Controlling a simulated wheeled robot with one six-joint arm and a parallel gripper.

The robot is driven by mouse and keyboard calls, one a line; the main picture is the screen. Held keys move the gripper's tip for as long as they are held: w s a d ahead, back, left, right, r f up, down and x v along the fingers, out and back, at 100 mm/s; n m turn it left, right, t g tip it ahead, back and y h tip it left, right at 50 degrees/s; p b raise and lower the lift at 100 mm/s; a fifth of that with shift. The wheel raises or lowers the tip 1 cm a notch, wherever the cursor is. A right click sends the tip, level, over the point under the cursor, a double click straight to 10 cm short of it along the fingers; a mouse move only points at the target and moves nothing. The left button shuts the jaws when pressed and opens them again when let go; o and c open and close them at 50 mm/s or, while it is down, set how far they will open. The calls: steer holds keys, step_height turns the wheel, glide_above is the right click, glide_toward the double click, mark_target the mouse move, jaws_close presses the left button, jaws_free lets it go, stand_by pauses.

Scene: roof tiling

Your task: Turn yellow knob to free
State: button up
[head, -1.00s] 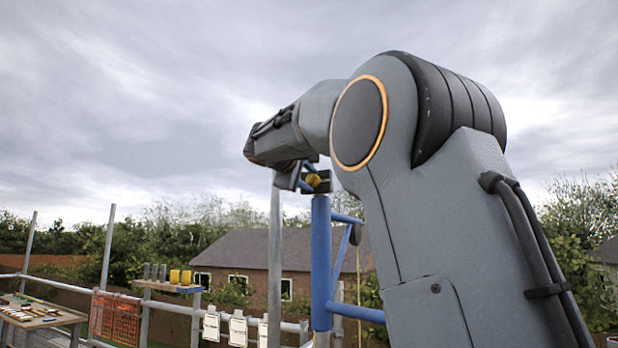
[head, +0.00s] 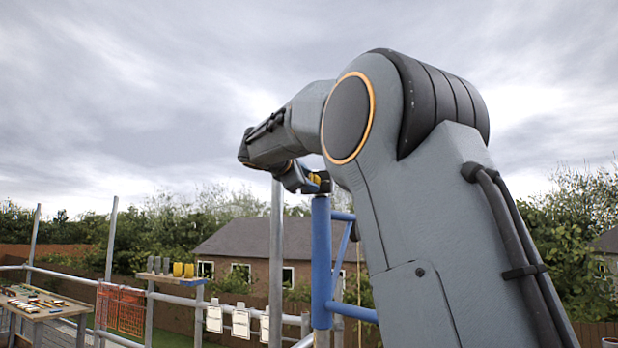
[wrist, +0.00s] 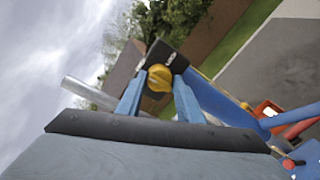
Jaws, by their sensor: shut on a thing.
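The yellow knob (wrist: 157,75) sits between the two blue fingers of my gripper (wrist: 158,86) in the wrist view, and the gripper is shut on it. A black plate (wrist: 168,54) with a small white mark lies just behind the knob; I cannot read the mark. In the head view the knob (head: 314,180) shows as a small yellow patch at the top of a blue post (head: 321,255). My gripper (head: 305,178) reaches it from the upper left, tilted. The fingers and wrist hide part of the knob, so its setting cannot be told.
A grey upright pole (head: 276,250) stands close left of the blue post. Blue rails (head: 350,310) run right from the post. A shelf with yellow items (head: 183,270), an orange mesh panel (head: 120,310) and a tool table (head: 35,305) are farther left. Open sky is above.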

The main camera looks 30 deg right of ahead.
steer(key=shift+r, duration=0.35)
steer(key=o, duration=0.7)
steer(key=shift+c, duration=0.2)
steer(key=o, duration=0.3)
steer(key=shift+o, duration=0.2)
steer(key=shift+f, duration=0.15)
steer(key=b+v, duration=0.3)
steer(key=v, duration=0.4)
steer(key=shift+s+a, duration=0.2)
steer(key=shift+a, duration=0.15)
